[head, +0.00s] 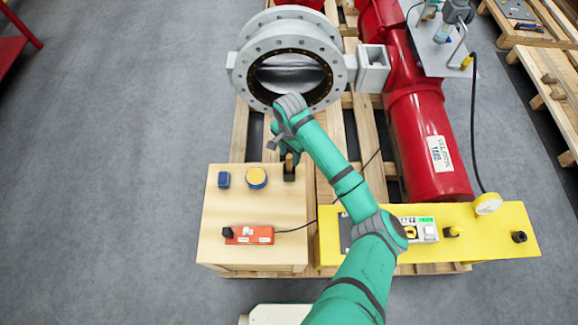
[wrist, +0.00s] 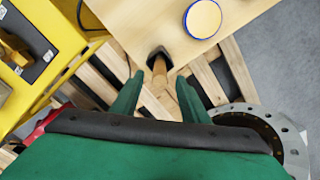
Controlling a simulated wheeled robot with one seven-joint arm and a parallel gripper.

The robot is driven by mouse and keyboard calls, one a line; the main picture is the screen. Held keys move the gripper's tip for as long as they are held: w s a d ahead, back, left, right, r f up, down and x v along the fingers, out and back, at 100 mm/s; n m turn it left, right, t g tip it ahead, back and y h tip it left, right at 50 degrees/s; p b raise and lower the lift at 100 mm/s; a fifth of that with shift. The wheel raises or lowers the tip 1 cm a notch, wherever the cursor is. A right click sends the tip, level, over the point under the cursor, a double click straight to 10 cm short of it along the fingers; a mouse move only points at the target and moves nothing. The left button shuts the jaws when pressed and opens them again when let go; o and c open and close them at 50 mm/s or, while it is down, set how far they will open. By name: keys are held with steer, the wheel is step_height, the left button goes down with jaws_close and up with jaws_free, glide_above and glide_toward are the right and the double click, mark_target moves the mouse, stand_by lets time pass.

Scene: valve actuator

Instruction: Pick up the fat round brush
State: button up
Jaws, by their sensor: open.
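The fat round brush has a wooden handle and a dark head; it shows in the head view (head: 289,173) near the far right corner of the wooden board (head: 217,210). In the wrist view the brush (wrist: 159,67) has its dark end on the board and its handle pointing towards me. My gripper (head: 288,150) is above the brush, its fingers mostly hidden by my wrist in the head view. In the wrist view my gripper (wrist: 159,80) is open, with one finger on either side of the handle. A gap shows on both sides of it.
A red-orange box (head: 249,234) with a cable lies nearer. A yellow panel (head: 480,244) is at right, and a large grey valve (head: 289,62) stands behind.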

mark_target(289, 163)
steer(key=shift+s+f, duration=0.15)
steer(key=shift+f, duration=2.7)
steer(key=shift+c, duration=0.6)
jaws_close()
